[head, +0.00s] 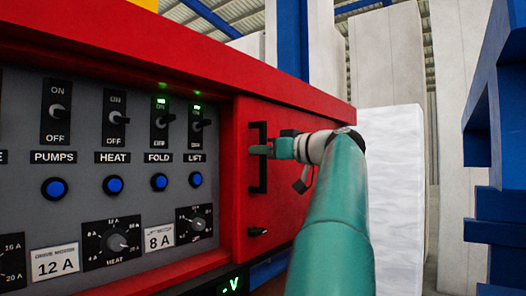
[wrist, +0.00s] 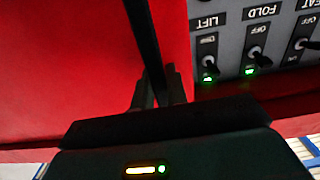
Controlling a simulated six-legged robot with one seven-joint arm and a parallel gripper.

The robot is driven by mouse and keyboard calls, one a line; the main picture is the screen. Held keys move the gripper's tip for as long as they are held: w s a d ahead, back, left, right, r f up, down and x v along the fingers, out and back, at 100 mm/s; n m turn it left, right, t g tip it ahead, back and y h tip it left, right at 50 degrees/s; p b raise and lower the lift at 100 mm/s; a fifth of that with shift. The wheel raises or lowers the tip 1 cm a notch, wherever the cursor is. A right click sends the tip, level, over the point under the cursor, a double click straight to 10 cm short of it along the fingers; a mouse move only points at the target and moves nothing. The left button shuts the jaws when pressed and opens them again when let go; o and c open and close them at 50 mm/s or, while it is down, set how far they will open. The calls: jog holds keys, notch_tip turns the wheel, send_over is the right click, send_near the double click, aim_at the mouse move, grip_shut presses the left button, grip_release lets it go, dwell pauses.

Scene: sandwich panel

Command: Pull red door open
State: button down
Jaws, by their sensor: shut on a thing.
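The red door (head: 288,122) is at the right end of the red control panel in the head view, and looks flush with its frame. My gripper (head: 260,150) reaches in from the right and is shut on the handle's upper part. In the wrist view the red door (wrist: 75,65) fills the left, and the dark handle (wrist: 146,45) runs down between the fingers (wrist: 158,90). The fingertips are dark and partly hidden.
Left of the door is a grey panel (head: 75,190) with switches, blue buttons and dials. Green lights glow above FOLD and LIFT. Blue steel racking (head: 500,120) stands at the right. White slabs (head: 390,180) stand behind the panel.

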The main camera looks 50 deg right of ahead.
jog(key=c, duration=1.4)
grip_release()
jog(key=shift+s, duration=0.1)
jog(key=s, duration=1.3)
jog(key=shift+s+d, duration=0.15)
jog(key=shift+s, duration=0.15)
